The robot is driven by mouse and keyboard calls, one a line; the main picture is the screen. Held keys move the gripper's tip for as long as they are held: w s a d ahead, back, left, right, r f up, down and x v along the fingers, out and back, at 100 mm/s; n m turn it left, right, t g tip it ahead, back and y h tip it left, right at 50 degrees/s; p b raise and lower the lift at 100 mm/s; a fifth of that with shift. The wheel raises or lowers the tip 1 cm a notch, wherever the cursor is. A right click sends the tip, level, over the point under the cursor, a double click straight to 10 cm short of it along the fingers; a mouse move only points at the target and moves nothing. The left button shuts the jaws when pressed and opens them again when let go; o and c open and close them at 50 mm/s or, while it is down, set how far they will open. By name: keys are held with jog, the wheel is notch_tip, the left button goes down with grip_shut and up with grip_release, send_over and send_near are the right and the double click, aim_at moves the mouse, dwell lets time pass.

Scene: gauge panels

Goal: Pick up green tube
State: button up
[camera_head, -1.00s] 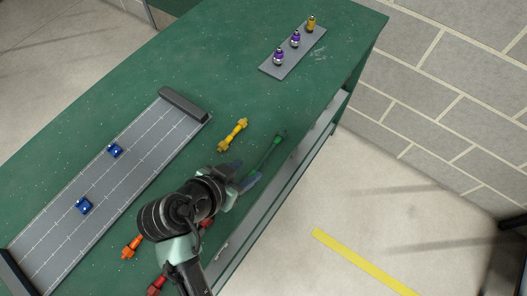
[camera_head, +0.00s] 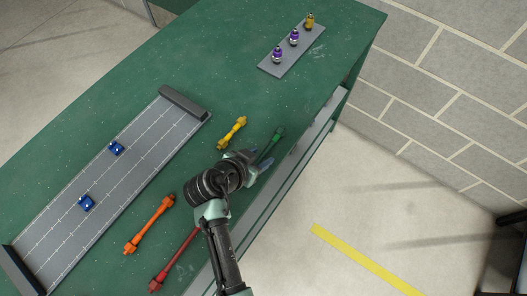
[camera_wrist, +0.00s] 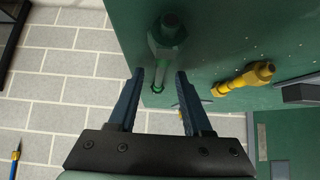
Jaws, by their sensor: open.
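The green tube (camera_head: 272,144) lies on the green table near its front right edge, partly hidden by my gripper in the head view. In the wrist view the green tube (camera_wrist: 163,52) shows beyond the fingertips, running away from the space between them. My gripper (camera_head: 262,160) is above the near end of the tube. The wrist view shows my gripper (camera_wrist: 160,74) with its two blue fingers apart and nothing held. I cannot tell whether the fingers touch the tube.
A yellow tube (camera_head: 232,133) lies left of the green one. An orange tube (camera_head: 149,225) and a red tube (camera_head: 174,262) lie nearer. A grey panel (camera_head: 150,135) bears blue pieces. A small grey plate (camera_head: 272,67) with purple and yellow fittings stands far back. Open floor lies right.

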grip_shut()
jog(key=shift+r, duration=0.1)
dwell(0.4)
